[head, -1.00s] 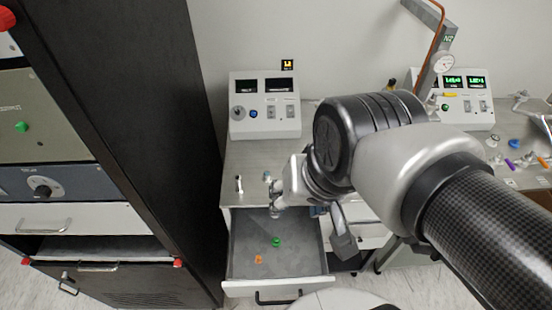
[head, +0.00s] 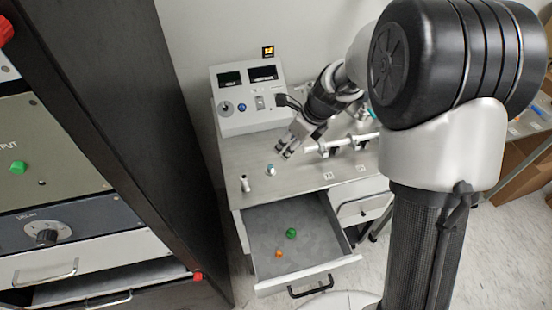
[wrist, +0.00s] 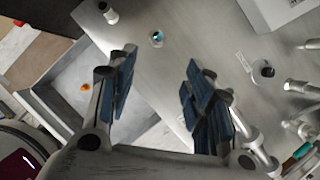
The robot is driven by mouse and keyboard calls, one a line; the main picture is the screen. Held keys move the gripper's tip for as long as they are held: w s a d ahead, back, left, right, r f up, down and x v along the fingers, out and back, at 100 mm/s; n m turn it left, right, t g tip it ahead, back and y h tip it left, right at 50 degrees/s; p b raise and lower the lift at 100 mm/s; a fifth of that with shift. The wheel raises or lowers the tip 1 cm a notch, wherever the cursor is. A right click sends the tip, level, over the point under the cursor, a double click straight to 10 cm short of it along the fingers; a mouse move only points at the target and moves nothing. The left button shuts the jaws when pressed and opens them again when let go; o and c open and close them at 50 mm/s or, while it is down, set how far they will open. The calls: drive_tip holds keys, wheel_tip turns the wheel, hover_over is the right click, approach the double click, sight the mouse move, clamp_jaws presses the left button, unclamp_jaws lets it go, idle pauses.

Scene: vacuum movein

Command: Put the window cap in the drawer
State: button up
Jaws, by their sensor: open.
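A small silver piece with a teal round face (head: 270,170) stands on the bench top behind the open drawer. It looks like the window cap, and it also shows in the wrist view (wrist: 157,38). The drawer (head: 262,225) is pulled out below the bench top. A green piece (head: 291,233) and an orange piece (head: 279,253) lie in it. My gripper (head: 285,151) is above the bench, just behind and right of the silver piece. In the wrist view its fingers (wrist: 160,85) are apart with nothing between them.
A small white cylinder (head: 244,183) stands upright left of the silver piece. A white pipe assembly (head: 345,144) lies to the right. An instrument box (head: 248,100) stands at the back. A tall black cabinet (head: 130,130) borders the left side. The drawer has bare floor around its pieces.

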drive_tip(key=b, duration=0.3)
hover_over(271, 167)
drive_tip(key=s+d, duration=0.2)
drive_tip(key=d, duration=0.1)
drive_tip(key=f, duration=0.9)
drive_tip(key=shift+w+a+f, duration=0.25)
drive_tip(key=shift+f, duration=0.15)
drive_tip(key=shift+b+x, duration=1.4)
drive_tip(key=shift+x, duration=1.65)
drive_tip(key=shift+a+r, duration=0.15)
drive_tip(key=shift+r, duration=0.05)
drive_tip(key=shift+s, duration=0.1)
drive_tip(key=shift+c, duration=0.6)
clamp_jaws()
